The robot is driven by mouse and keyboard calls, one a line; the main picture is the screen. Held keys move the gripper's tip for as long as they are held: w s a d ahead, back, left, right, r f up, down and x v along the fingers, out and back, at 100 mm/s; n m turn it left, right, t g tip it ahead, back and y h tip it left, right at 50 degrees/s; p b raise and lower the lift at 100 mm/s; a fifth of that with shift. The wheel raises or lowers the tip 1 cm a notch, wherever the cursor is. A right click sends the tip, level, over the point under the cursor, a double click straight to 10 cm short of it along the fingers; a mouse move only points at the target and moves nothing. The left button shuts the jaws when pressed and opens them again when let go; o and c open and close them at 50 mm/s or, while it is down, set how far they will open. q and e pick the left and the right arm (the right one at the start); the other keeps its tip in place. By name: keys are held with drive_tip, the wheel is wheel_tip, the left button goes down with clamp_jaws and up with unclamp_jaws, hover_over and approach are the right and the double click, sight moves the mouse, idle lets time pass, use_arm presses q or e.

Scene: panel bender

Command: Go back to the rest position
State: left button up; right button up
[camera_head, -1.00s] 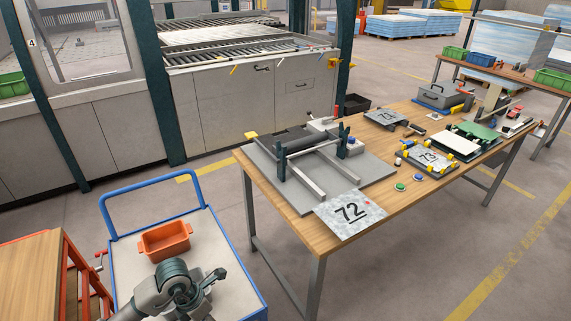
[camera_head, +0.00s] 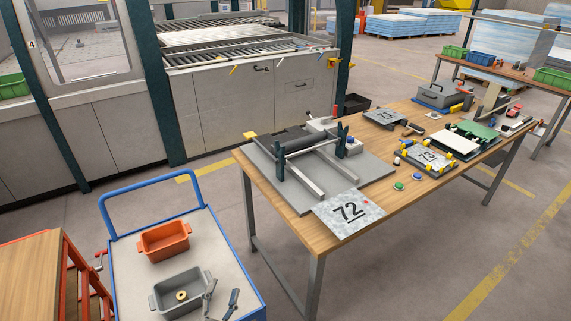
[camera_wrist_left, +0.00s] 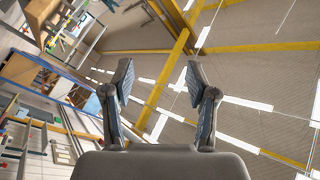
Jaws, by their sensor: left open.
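My left gripper (camera_head: 222,301) shows at the bottom of the head view, over the near right part of the blue-railed cart (camera_head: 212,250). Its two fingers are spread and nothing is between them. A grey bin (camera_head: 168,302) with a small brass-coloured ring (camera_head: 182,295) inside stands on the cart, left of the gripper. My right gripper is not in view.
An orange bin (camera_head: 164,241) stands behind the grey bin on the cart. A wooden workbench (camera_head: 290,235) to the right holds a bending fixture, a plate marked 72 (camera_head: 348,212) and several other parts. Open floor lies between cart and bench.

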use_arm(q)
drive_tip(key=s+a+f+n+g+y, duration=0.2)
drive_tip(key=s+a+f+n+g, duration=0.15)
drive_tip(key=f, duration=0.55)
drive_tip(key=s+a+f+n+g+y, duration=0.25)
drive_tip(key=s+f+g, duration=0.25)
drive_tip(key=f, duration=0.4)
drive_tip(key=s+d+f+n+g+h, duration=0.1)
drive_tip(key=s+f+g, duration=0.3)
drive_tip(key=s, duration=0.4)
drive_tip(key=s+f+n+g, duration=0.1)
drive_tip(key=s+f+g, duration=0.35)
drive_tip(key=s, duration=0.35)
drive_tip(key=s+f+p, duration=0.1)
drive_tip(key=s+f, duration=0.1)
drive_tip(key=f, duration=1.1)
drive_tip(key=s+f+p, duration=0.1)
drive_tip(key=s+f, duration=0.2)
drive_tip(key=f, duration=1)
drive_tip(key=shift+f+g+p, duration=0.25)
drive_tip(key=shift+g+p, duration=0.1)
drive_tip(key=shift+g, duration=0.05)
drive_tip(key=shift+c, duration=1.2)
drive_tip(key=shift+s, duration=0.2)
drive_tip(key=shift+c, duration=0.4)
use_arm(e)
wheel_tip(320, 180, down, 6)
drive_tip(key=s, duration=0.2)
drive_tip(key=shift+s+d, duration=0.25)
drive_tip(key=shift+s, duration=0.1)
